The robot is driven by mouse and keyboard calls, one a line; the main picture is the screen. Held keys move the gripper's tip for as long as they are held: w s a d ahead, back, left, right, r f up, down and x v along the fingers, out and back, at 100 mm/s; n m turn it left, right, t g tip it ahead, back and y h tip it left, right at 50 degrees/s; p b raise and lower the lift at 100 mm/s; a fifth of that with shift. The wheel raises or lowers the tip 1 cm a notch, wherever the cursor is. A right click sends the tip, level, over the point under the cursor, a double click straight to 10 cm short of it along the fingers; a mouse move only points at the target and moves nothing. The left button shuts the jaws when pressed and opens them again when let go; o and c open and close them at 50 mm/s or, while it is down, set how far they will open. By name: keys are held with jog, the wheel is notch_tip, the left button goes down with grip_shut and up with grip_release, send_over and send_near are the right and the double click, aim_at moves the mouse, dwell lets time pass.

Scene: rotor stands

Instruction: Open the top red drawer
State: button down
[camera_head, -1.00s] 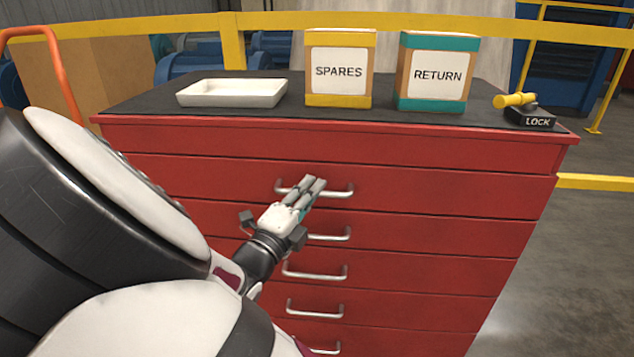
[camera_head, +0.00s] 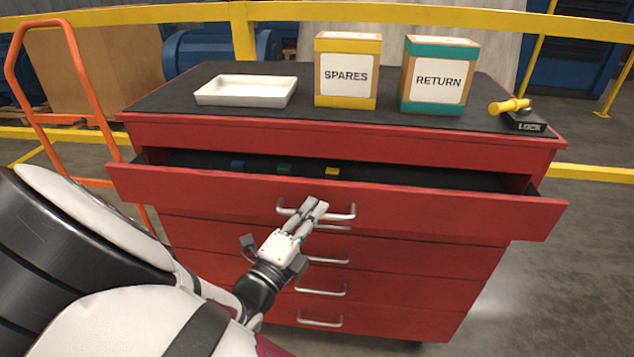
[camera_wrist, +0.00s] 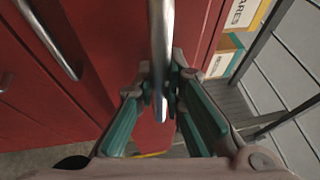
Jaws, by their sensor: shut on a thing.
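The top red drawer (camera_head: 420,210) of the red cabinet is pulled part way out in the head view. Its silver bar handle (camera_head: 342,212) runs across its front. My gripper (camera_head: 317,206) is shut on this handle near its middle. In the wrist view the handle (camera_wrist: 161,40) passes between the two green-padded fingers of my gripper (camera_wrist: 165,95). Small blue, green and yellow items (camera_head: 332,171) show inside the open drawer, partly hidden by its front.
A white tray (camera_head: 246,91), a SPARES box (camera_head: 347,72), a RETURN box (camera_head: 438,77) and a LOCK block with a yellow handle (camera_head: 524,122) stand on the black cabinet top. More shut drawers (camera_head: 420,302) lie below. An orange rail (camera_head: 75,60) stands at left.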

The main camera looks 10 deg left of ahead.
jog(key=s+p, duration=0.9)
jog(key=s, duration=1.1)
jog(key=shift+s+a, duration=0.15)
jog(key=shift+a, duration=0.2)
jog(key=shift+f, duration=0.1)
jog(key=c, duration=1.7)
grip_release()
jog(key=shift+o, duration=0.2)
jog(key=v, duration=0.7)
jog(key=shift+s+a, duration=0.15)
jog(key=shift+s, duration=0.05)
